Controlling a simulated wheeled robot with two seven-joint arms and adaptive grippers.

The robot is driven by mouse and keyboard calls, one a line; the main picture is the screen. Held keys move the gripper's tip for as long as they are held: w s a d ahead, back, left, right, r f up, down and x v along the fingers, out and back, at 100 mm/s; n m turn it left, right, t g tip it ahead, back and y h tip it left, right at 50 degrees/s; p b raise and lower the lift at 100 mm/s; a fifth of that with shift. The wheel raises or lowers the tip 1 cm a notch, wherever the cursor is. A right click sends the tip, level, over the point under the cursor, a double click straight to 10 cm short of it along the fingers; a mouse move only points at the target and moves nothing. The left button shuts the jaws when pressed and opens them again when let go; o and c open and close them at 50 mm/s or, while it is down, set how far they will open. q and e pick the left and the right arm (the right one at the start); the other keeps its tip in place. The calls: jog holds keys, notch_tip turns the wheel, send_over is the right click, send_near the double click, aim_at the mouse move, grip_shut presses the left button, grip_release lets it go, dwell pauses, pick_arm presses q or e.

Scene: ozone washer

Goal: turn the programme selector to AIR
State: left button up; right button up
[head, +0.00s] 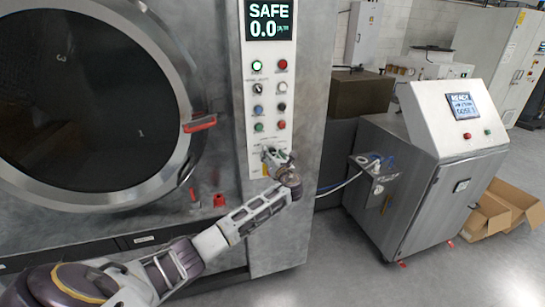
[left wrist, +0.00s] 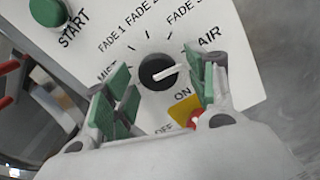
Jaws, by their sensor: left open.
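The programme selector (left wrist: 155,74) is a round black knob with a white pointer, seen in the left wrist view. Its pointer aims right and slightly up, at the right-hand finger and below the word AIR (left wrist: 210,38). The tick by AIR is partly hidden by that finger. My left gripper (left wrist: 162,90) is open, its green-padded fingers on either side of the knob. I cannot tell whether they touch it. In the head view my left gripper (head: 277,157) is at the lower control panel and hides the selector. My right gripper is not in view.
A yellow-and-red ON/OFF switch (left wrist: 186,112) sits just below the selector, close to the right-hand finger. The green START button (left wrist: 47,12) is at upper left. The washer's round door (head: 90,110) is left of the panel, with a red handle (head: 199,123).

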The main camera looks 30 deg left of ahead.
pick_arm(q)
jog(key=shift+d, duration=0.1)
jog(key=v, duration=1.1)
jog(key=shift+s+d, duration=0.25)
jog(key=shift+s, duration=0.1)
dwell(0.4)
